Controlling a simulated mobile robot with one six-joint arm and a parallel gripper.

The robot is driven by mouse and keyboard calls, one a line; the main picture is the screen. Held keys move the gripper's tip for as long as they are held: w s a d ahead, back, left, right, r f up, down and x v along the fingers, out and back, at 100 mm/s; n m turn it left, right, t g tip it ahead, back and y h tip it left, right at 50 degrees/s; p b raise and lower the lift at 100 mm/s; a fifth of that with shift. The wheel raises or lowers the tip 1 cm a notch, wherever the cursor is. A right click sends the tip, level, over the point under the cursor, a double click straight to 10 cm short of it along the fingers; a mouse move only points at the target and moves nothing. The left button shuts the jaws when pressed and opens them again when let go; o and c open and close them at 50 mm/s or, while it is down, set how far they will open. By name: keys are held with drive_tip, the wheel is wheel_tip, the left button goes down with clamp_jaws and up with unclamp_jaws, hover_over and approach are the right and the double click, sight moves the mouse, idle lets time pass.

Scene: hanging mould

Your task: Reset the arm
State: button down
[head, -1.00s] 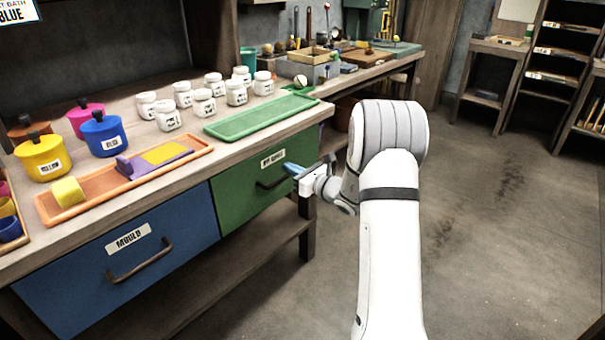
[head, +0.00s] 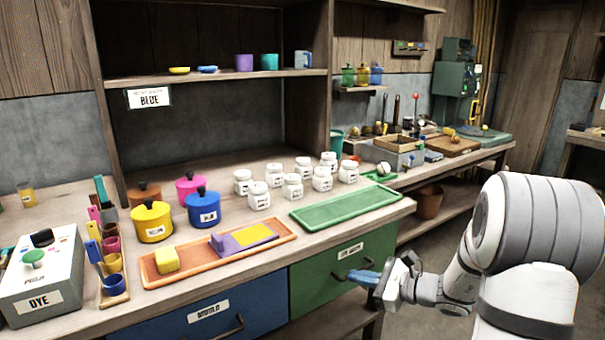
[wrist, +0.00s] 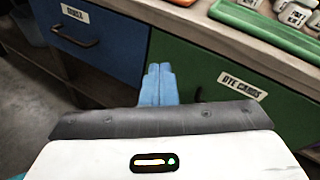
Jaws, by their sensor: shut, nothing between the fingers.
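My arm reaches in from the right in the head view. My gripper (head: 363,277) has blue fingers pressed together with nothing between them. It points left, in front of the green drawer (head: 318,290), with its fingertips close to the drawer's dark handle in the picture. I cannot tell whether they touch it. In the wrist view the shut fingers (wrist: 159,68) show against the drawer fronts, with the green drawer's card label (wrist: 242,85) to their right. Both the green and the blue drawer look closed.
The workbench above holds an orange tray (head: 160,282), a green tray (head: 345,205), several white jars, coloured pots and a DYE box (head: 42,285). The blue drawer (head: 180,325) is left of the green one. Open floor (head: 405,318) shows below the bench.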

drive_tip(key=s+a+r+n+g+h+p, duration=0.2)
drive_tip(key=s+a+r+n+g+p, duration=0.2)
drive_tip(key=s+r+n, duration=0.3)
drive_tip(key=s+a+r+n+g+h+p, duration=0.25)
drive_tip(key=s+r+n+g+p, duration=0.2)
drive_tip(key=s, duration=0.45)
drive_tip(key=s+d+r+n+t+h+p, duration=0.2)
drive_tip(key=s+d+r+n+h+p, duration=0.4)
drive_tip(key=s+r+n+h+p, duration=0.2)
wheel_tip(320, 180, up, 4)
drive_tip(key=shift+s+d+f+n+p, duration=0.15)
drive_tip(key=shift+s+n+p, duration=0.7)
drive_tip(key=shift+n, duration=0.3)
